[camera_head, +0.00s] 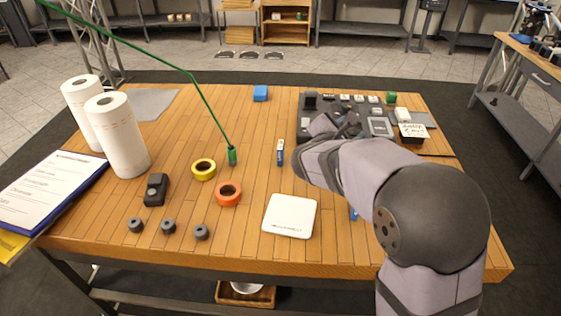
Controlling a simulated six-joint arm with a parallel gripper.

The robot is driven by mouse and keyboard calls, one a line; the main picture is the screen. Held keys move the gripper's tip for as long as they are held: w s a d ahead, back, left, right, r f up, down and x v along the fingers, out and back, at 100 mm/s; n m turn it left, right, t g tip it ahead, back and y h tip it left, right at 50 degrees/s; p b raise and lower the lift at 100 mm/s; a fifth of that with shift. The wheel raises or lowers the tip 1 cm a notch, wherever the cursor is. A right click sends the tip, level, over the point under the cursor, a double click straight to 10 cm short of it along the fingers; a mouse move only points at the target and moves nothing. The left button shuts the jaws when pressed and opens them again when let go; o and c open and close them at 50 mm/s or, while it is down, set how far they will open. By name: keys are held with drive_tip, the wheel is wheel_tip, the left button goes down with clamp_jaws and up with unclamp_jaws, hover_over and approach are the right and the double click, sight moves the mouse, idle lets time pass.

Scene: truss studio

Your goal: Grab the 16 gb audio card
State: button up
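I cannot single out the 16 gb audio card, as lettering is too small to read. Several small pale labelled pieces (358,99) sit in a row along the back of a dark grey tray or panel (303,112) at the back right of the wooden table. One of them may be the card. My gripper (343,125) is over the left part of this panel, with my arm reaching in from the front right. My forearm and wrist hide part of the panel, and the fingers are too small and dark to tell open from shut.
A grey device with a screen (380,126) and a black box with a handwritten label (411,131) stand right of the gripper. A green cable (200,92) crosses above.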

drive_tip(key=w+a+f+n+t+y+b, duration=0.2)
drive_tip(key=w+a+n+t+b, duration=0.15)
drive_tip(key=a+n, duration=0.4)
drive_tip(key=n+t+y+b, duration=0.2)
drive_tip(key=n+y, duration=0.2)
hover_over(282, 140)
drive_tip(key=s, duration=0.1)
drive_tip(key=shift+a+f+g, duration=0.2)
drive_tip(key=shift+f+g, duration=0.05)
drive_tip(key=shift+f, duration=0.45)
drive_tip(key=shift+s+d+f+p, duration=0.1)
drive_tip(key=shift+f+p, duration=0.2)
drive_tip(key=shift+f, duration=1.05)
wheel_tip(282, 140, down, 4)
drive_tip(key=shift+f+p, duration=0.15)
drive_tip(key=shift+p, duration=0.35)
drive_tip(key=shift+w+p, duration=0.3)
drive_tip(key=shift+w, duration=1.25)
drive_tip(key=shift+c, duration=0.3)
clamp_jaws()
